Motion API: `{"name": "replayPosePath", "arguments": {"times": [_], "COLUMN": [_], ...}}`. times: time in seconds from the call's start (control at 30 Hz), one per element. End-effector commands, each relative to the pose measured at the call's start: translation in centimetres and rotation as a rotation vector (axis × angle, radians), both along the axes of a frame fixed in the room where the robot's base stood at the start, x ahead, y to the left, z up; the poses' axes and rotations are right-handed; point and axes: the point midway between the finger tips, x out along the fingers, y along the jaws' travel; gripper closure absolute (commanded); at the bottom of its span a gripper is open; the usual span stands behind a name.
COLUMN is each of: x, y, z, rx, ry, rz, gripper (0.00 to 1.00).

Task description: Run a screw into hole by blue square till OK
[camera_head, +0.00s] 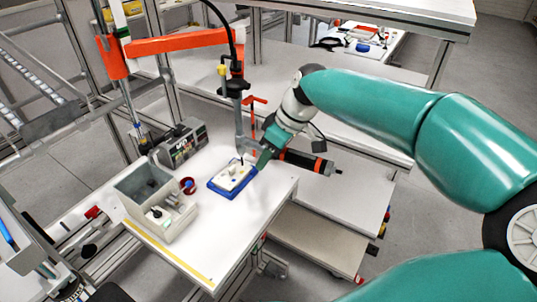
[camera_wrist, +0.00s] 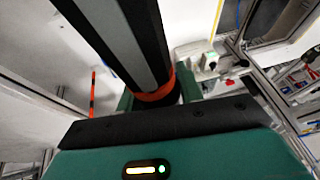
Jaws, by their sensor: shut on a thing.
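My gripper (camera_head: 268,148) is shut on a black, cylindrical power screwdriver (camera_head: 303,161) with orange bands. The screwdriver lies roughly level, its far end pointing right, past the bench edge. In the wrist view the gripper (camera_wrist: 155,100) closes around the black and grey tool body (camera_wrist: 120,35) at an orange ring. A white part (camera_head: 233,176) with small dark spots sits in a blue tray (camera_head: 216,192) on the bench, left of and below the gripper. The hole, the blue square and any screw are too small to make out. No OK sign is legible.
A grey bin (camera_head: 150,222) with loose items stands left on the white bench (camera_head: 228,235). A small red-rimmed cup (camera_head: 188,186) and a dark controller box (camera_head: 182,146) stand near it. An orange boom (camera_head: 180,42) with a hanging grey rod (camera_head: 240,120) crosses above. The front bench is clear.

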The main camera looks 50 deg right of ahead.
Motion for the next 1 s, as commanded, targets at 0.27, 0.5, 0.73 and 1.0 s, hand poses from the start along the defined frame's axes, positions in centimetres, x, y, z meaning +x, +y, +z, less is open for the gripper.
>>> {"name": "replayPosePath", "arguments": {"times": [0.27, 0.5, 0.73, 1.0], "x": [0.8, 3.2, 5.5, 6.5], "y": [1.0, 3.8, 6.4, 7.5], "z": [0.0, 0.0, 0.0, 0.0], "rx": [-0.002, -0.001, -0.002, 0.001], "ry": [0.002, 0.001, 0.002, 0.000], "rz": [0.001, -0.001, -0.001, -0.004], "gripper": [1.00, 1.00, 1.00, 1.00]}}
